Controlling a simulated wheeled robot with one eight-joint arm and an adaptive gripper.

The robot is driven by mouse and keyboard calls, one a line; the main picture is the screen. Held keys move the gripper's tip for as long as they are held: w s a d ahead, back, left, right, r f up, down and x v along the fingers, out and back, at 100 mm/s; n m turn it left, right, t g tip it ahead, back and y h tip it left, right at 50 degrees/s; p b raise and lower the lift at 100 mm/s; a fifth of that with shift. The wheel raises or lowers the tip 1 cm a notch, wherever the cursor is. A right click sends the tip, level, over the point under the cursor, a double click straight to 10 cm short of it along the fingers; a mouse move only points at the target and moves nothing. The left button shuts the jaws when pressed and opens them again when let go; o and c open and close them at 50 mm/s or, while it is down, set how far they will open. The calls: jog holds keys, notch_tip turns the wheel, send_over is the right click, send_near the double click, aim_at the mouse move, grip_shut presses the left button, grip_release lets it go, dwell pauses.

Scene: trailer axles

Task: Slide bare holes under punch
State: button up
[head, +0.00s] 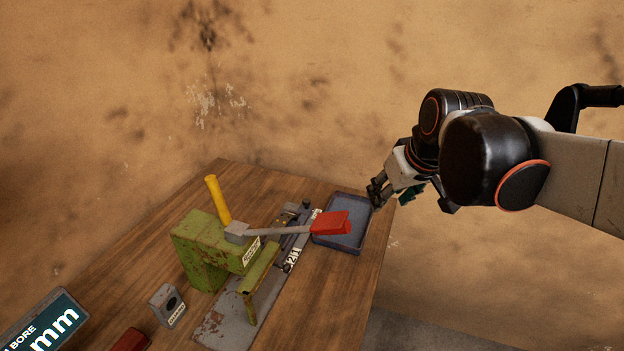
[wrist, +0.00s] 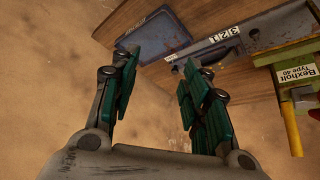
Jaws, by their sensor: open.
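The green punch (head: 205,240), worn and rusty, stands on a grey base plate (head: 222,325) on the table. A grey lever with a red grip (head: 331,222) reaches right from it. A grey rail or strip (head: 300,240) with white number tags runs from under the punch toward the back; I cannot make out any holes. The wrist view shows its tags (wrist: 220,37) and the punch (wrist: 300,72) labelled "Bexholt Type 40". My gripper (head: 377,193) is open and empty, right of the table's far corner, apart from the punch; its fingers also show in the wrist view (wrist: 161,62).
A blue-grey tray (head: 342,240) lies on the table right of the rail. A yellow handle (head: 217,198) rises from the punch. A small grey block with a hole (head: 167,305), a red object (head: 129,340) and a bore sign (head: 45,322) are at the front left.

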jog(key=w+a+f+n+g+y+p, duration=0.1)
jog(key=w+a+n, duration=0.15)
jog(key=w, duration=0.45)
jog(key=w+a+f+n+p, duration=0.1)
jog(key=w+a, duration=0.3)
jog(key=w, duration=0.2)
jog(key=n+g+p, duration=0.1)
jog(key=n+g, duration=0.1)
send_near(307, 200)
jog(key=shift+n+t+y, duration=0.25)
jog(key=shift+t+y, duration=0.05)
jog(key=shift+y, duration=0.2)
jog(key=b+x, duration=0.1)
jog(key=x, duration=0.1)
jog(key=b+x, duration=0.1)
jog(key=x, duration=0.2)
jog(key=b+x, duration=0.1)
jog(key=x, duration=0.2)
jog(key=shift+s+d+f, duration=0.25)
jog(key=shift+d+f, duration=0.05)
jog(key=shift+f, duration=0.1)
grip_shut()
